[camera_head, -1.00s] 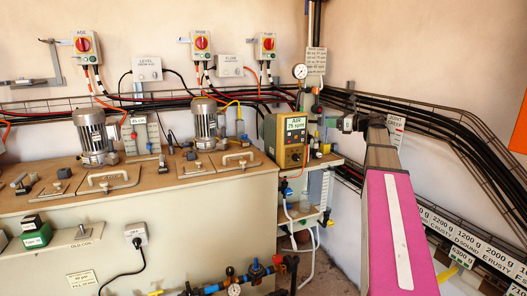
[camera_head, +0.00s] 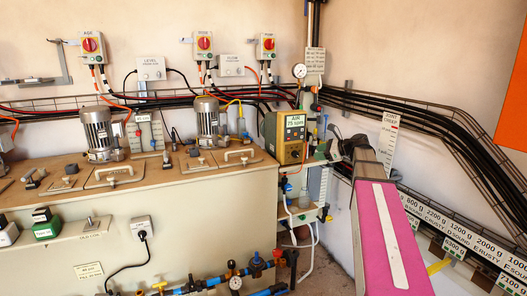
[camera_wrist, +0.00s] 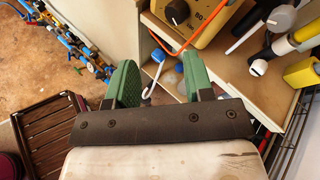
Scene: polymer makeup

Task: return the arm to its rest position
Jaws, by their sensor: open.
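My arm, with a pink panel and white strip (camera_head: 388,235), reaches up from the lower right in the head view. My gripper (camera_head: 336,146) is at its far end, small and dark there, in front of the corner shelf. In the wrist view my gripper (camera_wrist: 160,72) shows two green fingers spread apart on a dark bar. The gap between them holds nothing. Behind the gap are the shelf unit (camera_wrist: 205,62) and a white hooked tube; I cannot tell the exact distance to them.
The yellow AIR box (camera_head: 285,137) stands by the corner, left of my gripper. A long bench (camera_head: 150,225) with motors fills the left. Cables in a tray (camera_head: 430,115) run along the right wall. A slatted wooden item (camera_wrist: 45,140) stands on the floor.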

